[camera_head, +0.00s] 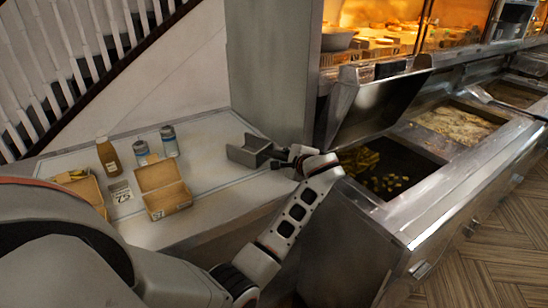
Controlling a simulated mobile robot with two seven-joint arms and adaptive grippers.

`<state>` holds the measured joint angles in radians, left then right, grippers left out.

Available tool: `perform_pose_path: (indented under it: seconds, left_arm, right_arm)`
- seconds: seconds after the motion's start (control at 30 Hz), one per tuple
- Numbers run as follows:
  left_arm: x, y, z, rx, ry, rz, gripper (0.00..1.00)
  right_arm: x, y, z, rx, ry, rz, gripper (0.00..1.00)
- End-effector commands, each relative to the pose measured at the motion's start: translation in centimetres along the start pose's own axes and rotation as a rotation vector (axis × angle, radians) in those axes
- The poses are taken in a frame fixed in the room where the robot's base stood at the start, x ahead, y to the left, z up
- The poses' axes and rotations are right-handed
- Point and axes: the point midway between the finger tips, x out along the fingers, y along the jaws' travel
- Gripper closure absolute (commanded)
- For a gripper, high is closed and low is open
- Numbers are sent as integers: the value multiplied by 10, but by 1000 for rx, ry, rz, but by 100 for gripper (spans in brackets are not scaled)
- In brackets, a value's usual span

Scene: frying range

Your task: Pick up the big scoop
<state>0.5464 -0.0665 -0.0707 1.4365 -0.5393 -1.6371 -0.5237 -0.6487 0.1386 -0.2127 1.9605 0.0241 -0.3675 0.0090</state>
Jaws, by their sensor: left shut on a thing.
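The big scoop (249,151) is a grey metal scoop over the right side of the white counter, with its open tray pointing left. My left gripper (292,158) is at the scoop's right end, shut on its handle. The fingers partly hide the handle. I cannot tell whether the scoop still touches the counter. My right gripper is out of view.
On the white counter (215,134) stand an open cardboard box (162,189), a brown bottle (108,157) and two shakers (169,141). To the right is a fryer bin (385,170) with fried food, below a slanted metal panel (375,105). A steel cabinet (268,65) rises behind.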

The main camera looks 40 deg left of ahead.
Motion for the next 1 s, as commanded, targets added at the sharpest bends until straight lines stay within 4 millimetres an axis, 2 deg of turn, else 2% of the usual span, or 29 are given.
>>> perform_pose_path:
  seconds: [0.27,0.7,0.83,1.0]
  left_arm:
    - [-16,-33,15,-6,0,-4,100]
    - [-61,-128,60,-5,1,-3,100]
    - [-70,-146,70,-3,1,-3,100]
    - [-76,-160,76,-1,-1,-2,100]
  right_arm:
    - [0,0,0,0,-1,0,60]
    - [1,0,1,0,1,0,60]
    - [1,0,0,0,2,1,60]
    - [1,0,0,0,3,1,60]
